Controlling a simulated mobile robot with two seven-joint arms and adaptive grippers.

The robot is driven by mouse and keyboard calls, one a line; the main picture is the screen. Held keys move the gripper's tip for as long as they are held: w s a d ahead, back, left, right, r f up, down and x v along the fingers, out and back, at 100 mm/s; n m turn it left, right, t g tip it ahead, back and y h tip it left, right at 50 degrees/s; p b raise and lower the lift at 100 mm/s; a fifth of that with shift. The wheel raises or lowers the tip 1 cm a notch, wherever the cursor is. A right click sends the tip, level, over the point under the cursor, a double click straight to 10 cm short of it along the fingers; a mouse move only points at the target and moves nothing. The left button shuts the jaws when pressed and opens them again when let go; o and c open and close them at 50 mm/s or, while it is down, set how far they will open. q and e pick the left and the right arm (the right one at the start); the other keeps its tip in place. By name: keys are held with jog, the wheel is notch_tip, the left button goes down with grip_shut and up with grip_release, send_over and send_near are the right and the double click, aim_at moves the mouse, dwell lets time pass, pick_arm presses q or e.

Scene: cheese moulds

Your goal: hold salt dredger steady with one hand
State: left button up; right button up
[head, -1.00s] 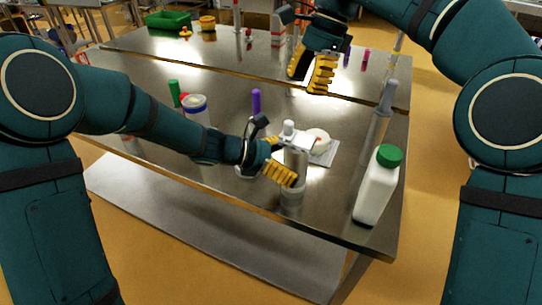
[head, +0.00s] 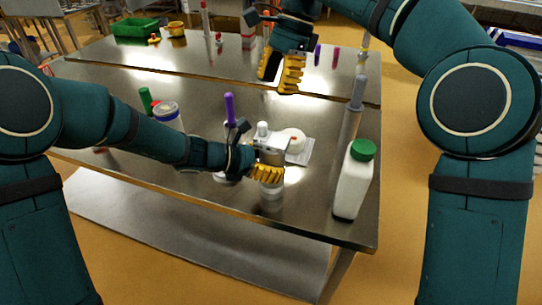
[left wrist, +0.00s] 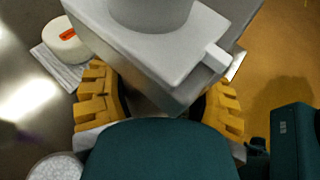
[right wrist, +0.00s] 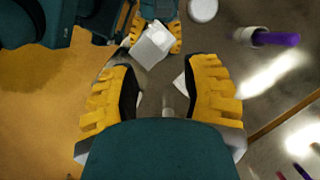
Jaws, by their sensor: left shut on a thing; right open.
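The salt dredger appears to be the grey, box-topped thing (head: 270,150) with a round neck, near the table's front edge. My left gripper (head: 268,174) is shut on it from the side, and it stands upright. In the left wrist view its grey top (left wrist: 165,45) fills the space between the yellow fingers. Its lower part shows under the fingers in the head view. The right wrist view shows its pale top (right wrist: 152,45). My right gripper (head: 280,82) is open and empty, above the table and behind the dredger.
A white cheese (head: 293,139) lies on a small mat behind the dredger. A white bottle with a green cap (head: 353,180) stands to the right. A purple-handled thing (head: 230,108) and a white tub (head: 167,112) stand to the left. A green crate (head: 135,27) is far back.

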aim_at(262, 130)
grip_shut()
notch_tip(262, 130, down, 8)
jog(key=a+n+t+h, duration=0.1)
jog(key=n+t, duration=0.2)
jog(key=n, duration=0.4)
jog(key=w+a+n+t+h, duration=0.1)
jog(key=a+n+t, duration=0.1)
jog(key=n, duration=0.5)
jog(key=shift+f+n+t, duration=0.25)
jog(key=shift+n+t, duration=0.15)
